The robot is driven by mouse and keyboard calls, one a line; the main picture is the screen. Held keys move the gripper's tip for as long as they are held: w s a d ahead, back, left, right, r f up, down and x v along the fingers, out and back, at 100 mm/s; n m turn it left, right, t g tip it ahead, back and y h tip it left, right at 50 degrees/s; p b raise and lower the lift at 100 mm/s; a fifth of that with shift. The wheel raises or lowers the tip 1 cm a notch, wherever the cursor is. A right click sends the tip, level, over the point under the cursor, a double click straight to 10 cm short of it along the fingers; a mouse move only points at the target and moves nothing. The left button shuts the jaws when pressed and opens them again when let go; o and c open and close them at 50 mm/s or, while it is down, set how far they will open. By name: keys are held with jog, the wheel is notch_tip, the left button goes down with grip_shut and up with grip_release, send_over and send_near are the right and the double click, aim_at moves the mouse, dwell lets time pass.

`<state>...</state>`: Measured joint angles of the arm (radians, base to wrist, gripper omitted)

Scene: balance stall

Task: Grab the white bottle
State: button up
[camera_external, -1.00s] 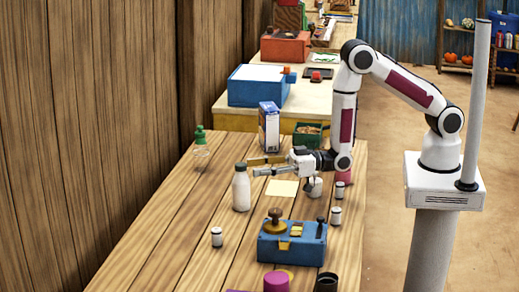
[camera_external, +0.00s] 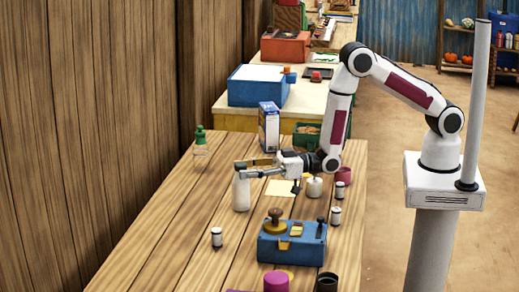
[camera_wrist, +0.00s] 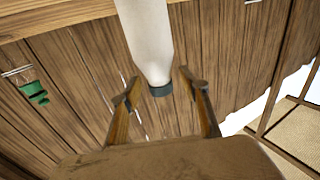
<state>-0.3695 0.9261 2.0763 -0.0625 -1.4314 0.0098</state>
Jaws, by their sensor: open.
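The white bottle (camera_external: 241,193) stands upright on the wooden table in the external view. In the wrist view the white bottle (camera_wrist: 150,40) appears upside down, its dark cap (camera_wrist: 160,89) between the two fingers. My gripper (camera_external: 243,169) is open at the height of the bottle's top, with its fingers reaching left around the cap. In the wrist view my gripper (camera_wrist: 160,92) shows a gap between each finger and the cap. The cap is mostly hidden by the fingers in the external view.
A clear bottle with a green top (camera_external: 200,141) stands at the back left. A blue box (camera_external: 291,241) with a knob is in front. A small can (camera_external: 217,237) stands front left. A blue-white carton (camera_external: 269,127) and green crate (camera_external: 307,136) are behind.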

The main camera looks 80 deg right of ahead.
grip_shut()
jog(key=shift+r, duration=0.15)
jog(key=shift+r, duration=4.9)
